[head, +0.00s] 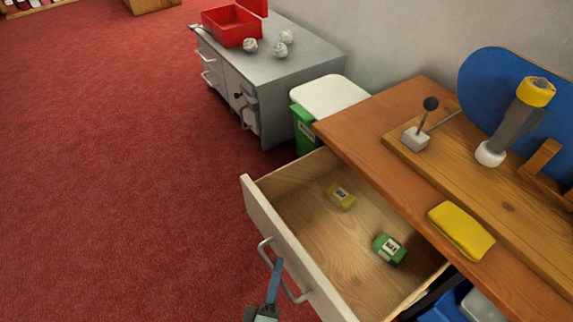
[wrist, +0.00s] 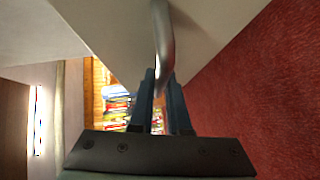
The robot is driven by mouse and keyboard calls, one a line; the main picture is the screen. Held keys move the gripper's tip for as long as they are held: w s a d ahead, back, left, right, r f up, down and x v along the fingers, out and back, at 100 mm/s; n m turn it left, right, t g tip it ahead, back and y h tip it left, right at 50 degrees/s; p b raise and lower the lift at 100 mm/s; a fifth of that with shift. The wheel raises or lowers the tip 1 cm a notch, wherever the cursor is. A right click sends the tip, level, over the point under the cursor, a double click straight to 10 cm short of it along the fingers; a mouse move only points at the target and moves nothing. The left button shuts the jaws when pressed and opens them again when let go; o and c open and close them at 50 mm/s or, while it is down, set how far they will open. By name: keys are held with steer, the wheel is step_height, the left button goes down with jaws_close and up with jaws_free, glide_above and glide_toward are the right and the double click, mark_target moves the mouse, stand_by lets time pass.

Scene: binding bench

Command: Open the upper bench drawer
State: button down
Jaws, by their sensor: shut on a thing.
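The upper bench drawer (head: 300,250) stands pulled far out from under the wooden bench top (head: 370,135). Its inside shows, with a yellow labelled box (head: 341,196) and a green labelled box (head: 389,248) lying on its floor. My gripper (head: 277,268) is at the metal bar handle (head: 264,250) on the drawer's pale front. In the wrist view my gripper's blue fingers (wrist: 162,88) are closed around the handle (wrist: 161,40). The drawer front (wrist: 110,30) fills the upper part of that view.
A yellow cloth or sponge (head: 461,230) and a wooden board with tools lie on the bench. A green bin with a white lid (head: 330,95) stands behind the drawer. A grey cabinet (head: 270,70) carries a red box (head: 233,24). Red carpet (head: 110,170) at left is clear.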

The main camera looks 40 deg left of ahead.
steer(key=shift+s+a, duration=0.15)
steer(key=shift+s, duration=0.65)
steer(key=c, duration=0.9)
jaws_free()
steer(key=p+v, duration=0.5)
steer(key=v, duration=0.8)
steer(key=shift+a, duration=0.1)
